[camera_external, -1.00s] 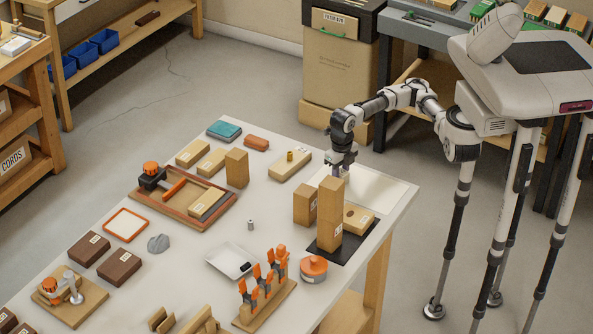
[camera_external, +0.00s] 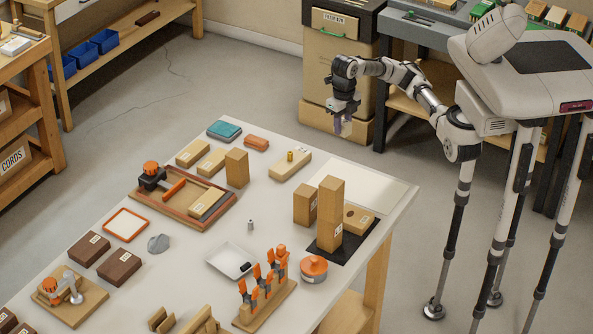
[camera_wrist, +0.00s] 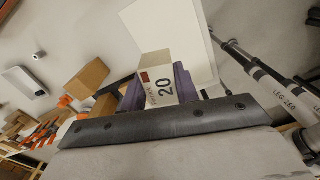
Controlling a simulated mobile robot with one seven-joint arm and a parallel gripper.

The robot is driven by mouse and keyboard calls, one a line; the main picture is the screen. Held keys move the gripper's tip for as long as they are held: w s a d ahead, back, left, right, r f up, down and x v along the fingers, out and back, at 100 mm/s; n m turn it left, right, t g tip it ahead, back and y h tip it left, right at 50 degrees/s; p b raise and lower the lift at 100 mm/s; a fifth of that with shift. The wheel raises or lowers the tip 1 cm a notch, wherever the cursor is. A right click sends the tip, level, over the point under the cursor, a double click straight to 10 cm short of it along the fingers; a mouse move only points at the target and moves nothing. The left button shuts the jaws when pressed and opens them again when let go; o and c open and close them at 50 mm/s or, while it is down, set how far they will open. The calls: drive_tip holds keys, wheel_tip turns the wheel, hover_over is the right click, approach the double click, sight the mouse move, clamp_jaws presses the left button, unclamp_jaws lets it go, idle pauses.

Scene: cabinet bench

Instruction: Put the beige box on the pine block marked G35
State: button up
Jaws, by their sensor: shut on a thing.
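My gripper (camera_external: 341,126) is raised in the air past the far right end of the bench, in front of a large cardboard carton. In the wrist view its purple fingers (camera_wrist: 182,82) are shut on a small pale box (camera_wrist: 158,82) with a white label reading 20 and a reddish-brown patch. In the external view the held box is hard to make out. Several light wood blocks stand on the bench: a tall one (camera_external: 330,208), a shorter one (camera_external: 305,204), a low one with a hole (camera_external: 357,217), and one bearing a brass piece (camera_external: 288,167). I cannot read G35 on any.
The tall and low blocks are on a dark mat (camera_external: 345,242). A white sheet (camera_external: 385,188) lies clear at the bench's right end. A wooden tray (camera_external: 165,198), an orange-handled tool rack (camera_external: 265,303) and an orange round container (camera_external: 313,268) occupy the bench.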

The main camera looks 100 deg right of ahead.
drive_tip(key=shift+r, duration=0.2)
drive_tip(key=w+a+r+n+b, duration=0.1)
drive_tip(key=w+a+n+b, duration=0.2)
drive_tip(key=a+n+b, duration=0.5)
drive_tip(key=r+n+b, duration=0.1)
drive_tip(key=r+n, duration=0.1)
drive_tip(key=n, duration=0.2)
hover_over(354, 215)
wheel_tip(354, 215, down, 20)
drive_tip(key=b, duration=0.4)
drive_tip(key=shift+a+r, duration=0.1)
drive_tip(key=shift+r, duration=0.15)
drive_tip(key=shift+f, duration=0.15)
drive_tip(key=o, duration=1)
